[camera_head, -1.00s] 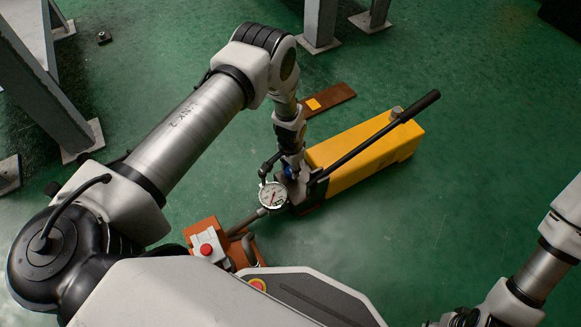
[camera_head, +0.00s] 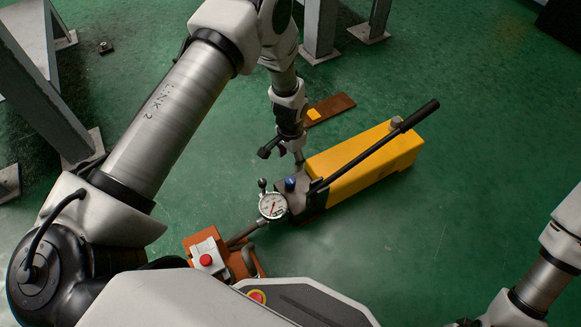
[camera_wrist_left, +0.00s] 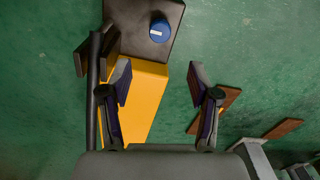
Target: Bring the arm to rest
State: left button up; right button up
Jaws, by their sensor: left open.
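My left gripper (camera_head: 299,158) hangs down from its arm over the near end of the yellow hand pump (camera_head: 365,160). In the left wrist view its two fingers (camera_wrist_left: 160,80) are spread apart with nothing between them. The blue knob (camera_head: 290,184) on the pump's dark block is clear of the fingers; it also shows ahead of them in the left wrist view (camera_wrist_left: 160,31). The round pressure gauge (camera_head: 272,205) stands beside the block. My right arm (camera_head: 545,275) shows at the lower right, with its gripper out of the frame.
The pump's black lever (camera_head: 375,145) slants up along the pump. A brown plate (camera_head: 330,109) lies behind the gripper. An orange unit with a red button (camera_head: 206,260) stands at the front. Grey steel legs (camera_head: 320,30) stand at the back. Green floor is open to the right.

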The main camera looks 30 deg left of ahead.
pick_arm(q)
jog(key=shift+r, duration=0.3)
jog(key=s+d+n+g+p, duration=0.1)
jog(key=s+n+p, duration=0.25)
jog(key=s, duration=2.65)
notch_tip(320, 180, up, 39)
jog(key=w+t+p, duration=0.1)
jog(key=w+p, duration=0.1)
jog(key=p, duration=3.5)
jog(key=shift+n+p, duration=0.4)
jog(key=shift+n, duration=0.05)
